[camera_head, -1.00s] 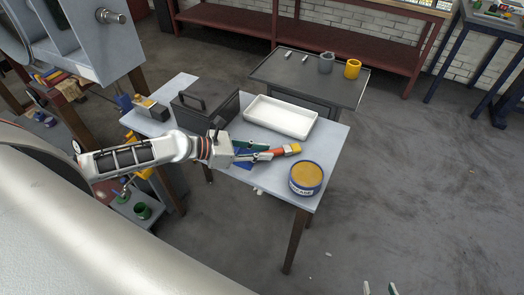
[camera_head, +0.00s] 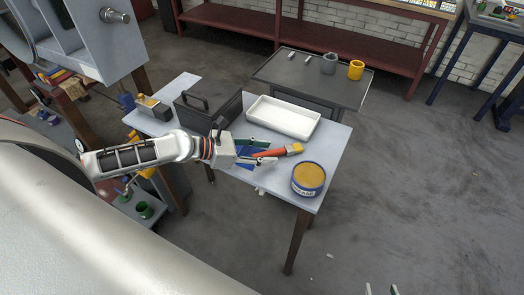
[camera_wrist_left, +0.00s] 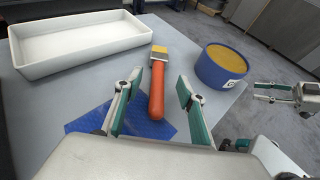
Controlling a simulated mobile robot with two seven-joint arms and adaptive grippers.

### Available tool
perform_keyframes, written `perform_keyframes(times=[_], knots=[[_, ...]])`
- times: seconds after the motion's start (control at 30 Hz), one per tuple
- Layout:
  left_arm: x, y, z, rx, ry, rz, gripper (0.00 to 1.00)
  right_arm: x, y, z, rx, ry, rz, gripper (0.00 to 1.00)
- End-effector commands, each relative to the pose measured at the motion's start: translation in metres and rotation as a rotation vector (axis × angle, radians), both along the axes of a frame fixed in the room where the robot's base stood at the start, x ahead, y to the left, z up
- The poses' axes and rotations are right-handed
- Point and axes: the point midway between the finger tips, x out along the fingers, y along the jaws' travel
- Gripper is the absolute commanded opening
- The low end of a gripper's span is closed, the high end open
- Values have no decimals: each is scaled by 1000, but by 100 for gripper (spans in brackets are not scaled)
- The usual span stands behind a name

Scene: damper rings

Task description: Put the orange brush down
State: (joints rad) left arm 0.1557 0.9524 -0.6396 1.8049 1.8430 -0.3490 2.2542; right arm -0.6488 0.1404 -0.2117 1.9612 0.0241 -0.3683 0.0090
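The orange brush (camera_head: 272,153) has an orange handle and a yellowish head. In the left wrist view the brush (camera_wrist_left: 157,85) appears to lie on the table, its handle end over the blue mat (camera_wrist_left: 150,127) and its head beyond it. My left gripper (camera_head: 266,151) is open around the handle. In the left wrist view the two green-padded fingers (camera_wrist_left: 157,92) stand apart, with a gap on each side of the brush. My right gripper (camera_head: 380,289) shows only its fingertips at the bottom edge of the head view, spread apart and empty.
A white tray (camera_head: 254,116) lies behind the brush on the grey table (camera_head: 325,165). A blue tin (camera_head: 307,190) with yellow-brown contents stands to the right, near the table edge. A dark toolbox (camera_head: 188,115) is at the back left. The dark cart behind holds two mugs.

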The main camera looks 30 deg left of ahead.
Motion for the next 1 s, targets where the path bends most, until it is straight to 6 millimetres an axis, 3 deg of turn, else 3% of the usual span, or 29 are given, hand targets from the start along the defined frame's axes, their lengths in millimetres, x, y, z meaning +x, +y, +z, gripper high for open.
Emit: perform_keyframes(times=[0.17,0.7,1.0], knots=[[-7,9,3,1,2,1,40,-1,0,-1,-1,2,0,40],[-57,61,33,1,3,1,40,0,1,0,1,-1,0,40],[-72,77,43,0,3,1,40,0,1,1,1,-2,0,40]])
